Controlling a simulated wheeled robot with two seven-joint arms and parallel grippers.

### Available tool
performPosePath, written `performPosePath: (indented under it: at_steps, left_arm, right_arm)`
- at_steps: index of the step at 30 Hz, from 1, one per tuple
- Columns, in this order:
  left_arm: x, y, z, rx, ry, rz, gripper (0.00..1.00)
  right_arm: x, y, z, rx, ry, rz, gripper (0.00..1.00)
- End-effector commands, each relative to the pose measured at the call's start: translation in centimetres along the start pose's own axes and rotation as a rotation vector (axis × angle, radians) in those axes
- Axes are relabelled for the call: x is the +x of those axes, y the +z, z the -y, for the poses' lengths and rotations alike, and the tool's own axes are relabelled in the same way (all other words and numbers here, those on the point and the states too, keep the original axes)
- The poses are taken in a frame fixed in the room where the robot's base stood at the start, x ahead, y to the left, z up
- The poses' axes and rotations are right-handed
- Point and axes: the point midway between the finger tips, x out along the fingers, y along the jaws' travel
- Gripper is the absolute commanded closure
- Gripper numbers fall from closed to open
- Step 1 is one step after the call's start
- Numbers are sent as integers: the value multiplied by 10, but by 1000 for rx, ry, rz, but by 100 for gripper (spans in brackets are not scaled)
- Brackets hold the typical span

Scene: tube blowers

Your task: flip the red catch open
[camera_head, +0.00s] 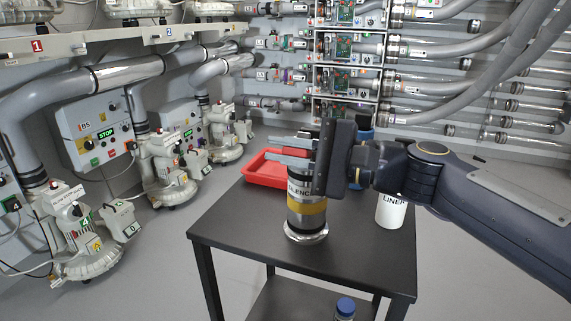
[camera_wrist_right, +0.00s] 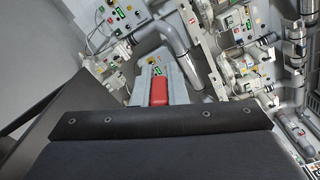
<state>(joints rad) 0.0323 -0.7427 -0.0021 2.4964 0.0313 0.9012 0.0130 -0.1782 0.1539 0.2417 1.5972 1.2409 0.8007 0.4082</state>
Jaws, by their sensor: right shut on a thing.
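My right gripper (camera_head: 285,147) reaches in from the right, over the table. I cannot pick out the red catch for certain. Small red parts show on the front left blower (camera_head: 85,240) and the other blowers. My left gripper is not in view.
The dark table (camera_head: 250,245) also holds a red tray (camera_head: 262,172), a white LINER container (camera_head: 391,212) and a blue item behind my gripper. A blue-capped bottle (camera_head: 345,306) stands below. More blowers (camera_head: 165,180) line the left wall. Grey floor lies between them and the table.

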Motion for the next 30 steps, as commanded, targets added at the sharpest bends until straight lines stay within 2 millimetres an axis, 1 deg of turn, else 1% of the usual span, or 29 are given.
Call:
performPosePath:
  at_steps: [1, 9, 18, 28, 29, 30]
  left_arm:
    - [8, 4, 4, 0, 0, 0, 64]
    - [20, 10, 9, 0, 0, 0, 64]
    - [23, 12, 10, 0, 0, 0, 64]
    - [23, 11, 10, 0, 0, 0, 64]
    - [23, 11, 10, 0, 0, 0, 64]
    - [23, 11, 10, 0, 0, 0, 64]
  right_arm:
    - [0, -2, -6, -31, 0, 0, 100]
    - [0, -2, -7, -154, 1, -1, 100]
    - [0, -2, -7, -198, 1, -1, 100]
    - [0, -2, -6, -199, 2, -1, 100]
    - [0, -2, -6, -199, 2, -1, 85]
    - [0, -2, -6, -199, 2, -1, 80]
